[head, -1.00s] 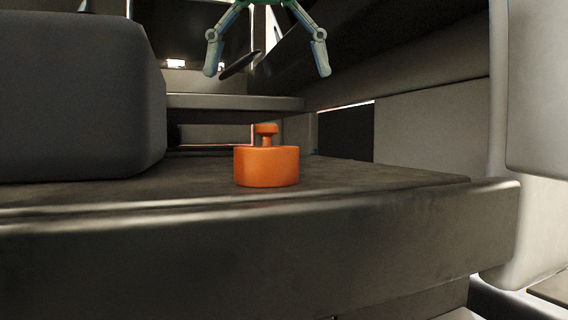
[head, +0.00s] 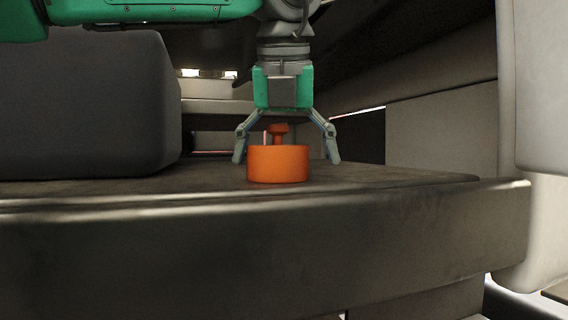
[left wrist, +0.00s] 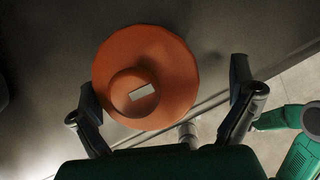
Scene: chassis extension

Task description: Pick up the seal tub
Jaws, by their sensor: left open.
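The seal tub is an orange round tub (head: 278,166) with a small knob on top. It stands upright on a dark flat ledge (head: 400,178), close to its front edge. My left gripper (head: 287,158) points down over the tub with its fingers spread open, one on each side. In the left wrist view the tub (left wrist: 172,75) shows from above, with a pale rectangle on its knob. The fingers of my left gripper (left wrist: 165,95) are apart there, and the tub lies mostly beyond their tips. Whether a finger touches it I cannot tell. My right gripper is not in view.
A big dark grey padded block (head: 85,105) stands on the ledge to the left. Pale panels (head: 440,125) close in the right side. The ledge right of the tub is clear. A pale floor (left wrist: 265,150) shows beyond the edge in the left wrist view.

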